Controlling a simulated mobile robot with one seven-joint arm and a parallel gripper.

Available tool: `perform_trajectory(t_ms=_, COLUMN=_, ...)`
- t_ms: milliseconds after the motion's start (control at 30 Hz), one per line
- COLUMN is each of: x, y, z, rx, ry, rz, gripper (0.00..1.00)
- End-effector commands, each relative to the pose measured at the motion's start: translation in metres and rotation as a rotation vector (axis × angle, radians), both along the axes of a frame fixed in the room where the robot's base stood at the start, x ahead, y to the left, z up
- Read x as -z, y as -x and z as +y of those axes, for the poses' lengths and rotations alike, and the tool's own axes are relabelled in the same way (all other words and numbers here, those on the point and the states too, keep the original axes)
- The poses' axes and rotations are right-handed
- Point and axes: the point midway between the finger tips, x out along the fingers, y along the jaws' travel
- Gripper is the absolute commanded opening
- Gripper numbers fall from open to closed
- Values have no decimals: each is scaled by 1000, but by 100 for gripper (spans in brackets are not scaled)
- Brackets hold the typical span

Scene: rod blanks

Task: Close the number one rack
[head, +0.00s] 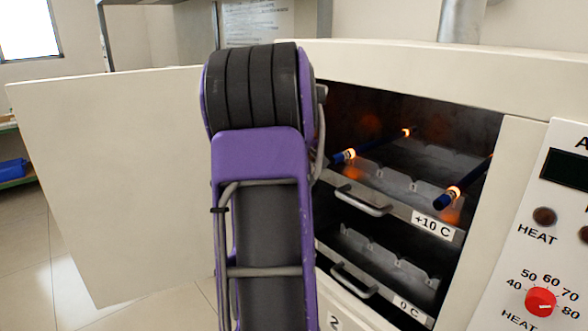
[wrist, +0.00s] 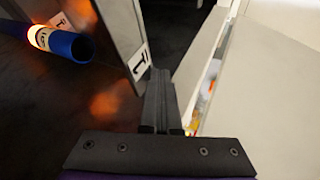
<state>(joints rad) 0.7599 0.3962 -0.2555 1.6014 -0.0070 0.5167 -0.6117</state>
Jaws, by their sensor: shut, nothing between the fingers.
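The number one rack shows in the wrist view as a grey front plate (wrist: 122,30) with a "1" label (wrist: 140,62) near its end. My gripper (wrist: 161,72) is shut and empty, its fingertips close beside that label; I cannot tell whether they touch the plate. In the head view my arm hides the gripper. The upper rack (head: 400,207) there carries a "+10 C" label and a handle (head: 363,201). The lower rack (head: 390,288) is labelled "0 C". No "1" label shows in the head view.
Dark blue rods with glowing bands (head: 462,190) lie on the upper rack; one rod (wrist: 68,45) juts out near my gripper in the wrist view. The oven door (head: 110,170) stands open at left. A control panel (head: 545,230) with a red knob is at right.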

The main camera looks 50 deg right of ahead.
Motion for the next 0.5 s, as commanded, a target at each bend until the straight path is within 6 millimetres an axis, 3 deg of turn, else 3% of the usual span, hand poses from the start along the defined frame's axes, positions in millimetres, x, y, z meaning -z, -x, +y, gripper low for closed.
perform_trajectory(t_ms=500, x=-1, y=3, z=-11, rx=2, ry=6, rz=-2, gripper=0)
